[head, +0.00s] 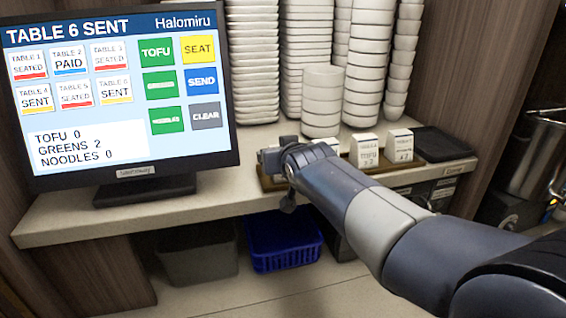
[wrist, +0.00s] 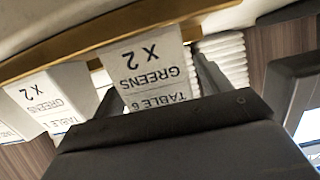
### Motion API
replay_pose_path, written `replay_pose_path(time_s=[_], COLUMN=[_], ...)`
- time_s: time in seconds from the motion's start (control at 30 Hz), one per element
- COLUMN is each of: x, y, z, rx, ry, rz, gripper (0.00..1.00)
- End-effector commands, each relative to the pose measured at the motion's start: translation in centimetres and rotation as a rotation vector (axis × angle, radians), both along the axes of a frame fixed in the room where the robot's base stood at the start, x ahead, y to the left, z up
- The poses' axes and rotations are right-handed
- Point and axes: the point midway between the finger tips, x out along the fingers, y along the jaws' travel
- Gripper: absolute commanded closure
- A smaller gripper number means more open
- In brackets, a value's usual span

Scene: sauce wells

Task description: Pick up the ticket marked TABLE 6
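The ticket marked TABLE 6, GREENS X 2 (wrist: 154,72) is a white card with dark print, upside down in the wrist view. It is at the wooden rail (wrist: 93,36). My gripper (wrist: 155,75) has its two fingers apart, one to each side of this ticket. A thin gap seems to show between the ticket and the right finger, and the left finger is partly hidden. In the head view my gripper (head: 270,160) is at the left end of the rail, and it hides the ticket there.
More white tickets stand along the rail, including one (head: 364,151) beside my arm; a neighbouring GREENS X 2 ticket (wrist: 52,98) is close. Stacked white bowls (head: 322,100) stand behind. A screen (head: 120,90) reading TABLE 6 SENT is at left. A dark tray (head: 440,143) lies right.

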Motion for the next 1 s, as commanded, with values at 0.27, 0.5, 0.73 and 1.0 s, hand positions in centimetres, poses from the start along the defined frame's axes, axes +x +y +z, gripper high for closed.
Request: replay_pose_path(time_s=[0.27,0.5,0.73,1.0], x=[0.0,0.0,0.0,0.0], y=[0.0,0.0,0.0,0.0], z=[0.0,0.0,0.1,3.5], rx=[0.0,0.0,0.0,0.002], ry=[0.0,0.0,0.0,-0.006], rz=[0.0,0.0,0.0,0.0], gripper=[0.51,0.7,0.72,0.72])
